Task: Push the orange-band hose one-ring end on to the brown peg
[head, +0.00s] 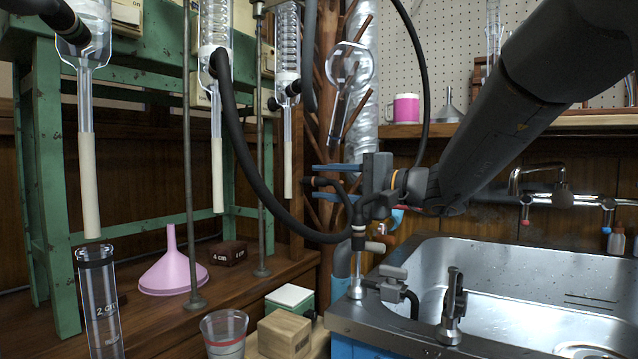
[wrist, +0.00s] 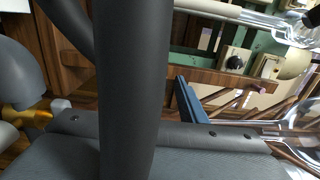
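My gripper (head: 328,182) points left in front of the drying rack, its two blue fingers spread apart. A short black hose end (head: 308,182) shows between the fingers, with a gap to each; I cannot tell its ring marks. An orange band (head: 396,180) shows right of the gripper body; I cannot tell whether it belongs to a hose or my wrist. In the wrist view a thick dark hose (wrist: 132,80) crosses close to the camera and hides part of the gripper; one blue finger (wrist: 188,103) shows beside it. I cannot make out a brown peg for certain.
A long black hose (head: 250,180) hangs from the middle condenser and loops under my gripper. Glass condensers (head: 216,60) hang at left. A steel sink (head: 500,255) with valves (head: 452,310) lies at right. A pink funnel (head: 172,270), beaker (head: 224,335) and wooden block (head: 285,335) stand below.

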